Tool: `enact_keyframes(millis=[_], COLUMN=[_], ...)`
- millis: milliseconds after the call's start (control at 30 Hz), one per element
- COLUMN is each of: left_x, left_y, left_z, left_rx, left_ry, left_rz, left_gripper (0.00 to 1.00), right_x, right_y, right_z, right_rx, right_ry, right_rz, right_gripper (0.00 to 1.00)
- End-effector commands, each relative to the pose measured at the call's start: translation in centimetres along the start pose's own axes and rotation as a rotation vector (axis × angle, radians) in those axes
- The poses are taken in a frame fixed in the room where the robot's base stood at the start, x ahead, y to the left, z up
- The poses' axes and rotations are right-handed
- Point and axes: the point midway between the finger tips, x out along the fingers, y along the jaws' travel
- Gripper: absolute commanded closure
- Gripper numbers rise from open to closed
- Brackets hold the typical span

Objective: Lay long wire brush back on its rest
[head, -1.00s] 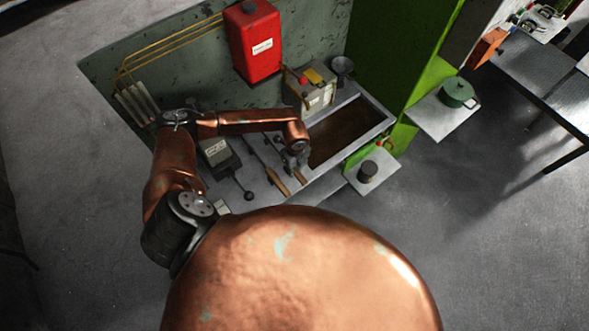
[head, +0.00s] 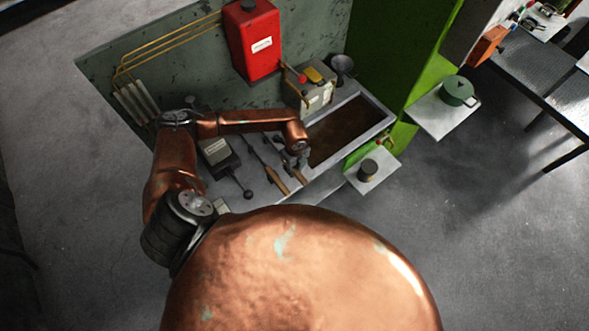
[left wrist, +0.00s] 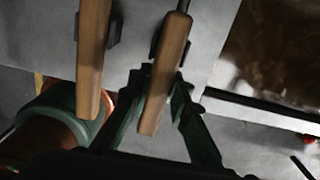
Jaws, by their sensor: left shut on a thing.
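Two tools with wooden handles lie side by side on the grey bench top (head: 232,184). My left gripper (head: 302,163) is shut on the right-hand wooden handle, which I take to be the long wire brush (head: 298,177). In the left wrist view this handle (left wrist: 165,72) runs between the two dark green fingers (left wrist: 160,98), beside a small dark bracket. The other wooden-handled tool (head: 277,180) lies just left of it, also by a dark bracket (left wrist: 115,27). The brush's bristles cannot be made out. My right gripper is not in view.
A trough with brown contents (head: 388,121) is right of the held handle. A black box with a lever (head: 218,158) stands on the left. A grey control box (head: 318,97) and a red tank (head: 252,42) are behind. A small shelf with a dark cup (head: 367,170) sits front right.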

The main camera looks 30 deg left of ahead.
Motion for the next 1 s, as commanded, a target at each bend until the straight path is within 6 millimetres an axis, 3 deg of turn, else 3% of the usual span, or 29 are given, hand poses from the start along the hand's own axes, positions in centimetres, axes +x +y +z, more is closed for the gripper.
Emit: enact_keyframes(millis=[100,133,400,767,1000], left_x=[0.2,0.2,0.1,-0.3,-4.3], left_y=[0.0,0.0,0.0,0.0,-0.2], left_z=[0.0,0.0,0.0,0.0,0.0], left_rx=[0.000,0.000,0.000,0.001,0.001], left_ry=[0.000,0.000,0.000,0.001,0.000], left_rz=[-0.001,-0.001,0.000,-0.001,-0.004], left_gripper=[1.00,0.81,0.62,0.62,0.62], right_x=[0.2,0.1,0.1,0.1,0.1], right_y=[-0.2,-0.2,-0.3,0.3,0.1], right_z=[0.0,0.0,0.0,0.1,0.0], right_rx=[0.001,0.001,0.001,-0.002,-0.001], right_ry=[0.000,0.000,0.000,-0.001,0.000], right_rz=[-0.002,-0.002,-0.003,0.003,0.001], right_gripper=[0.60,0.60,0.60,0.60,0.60])
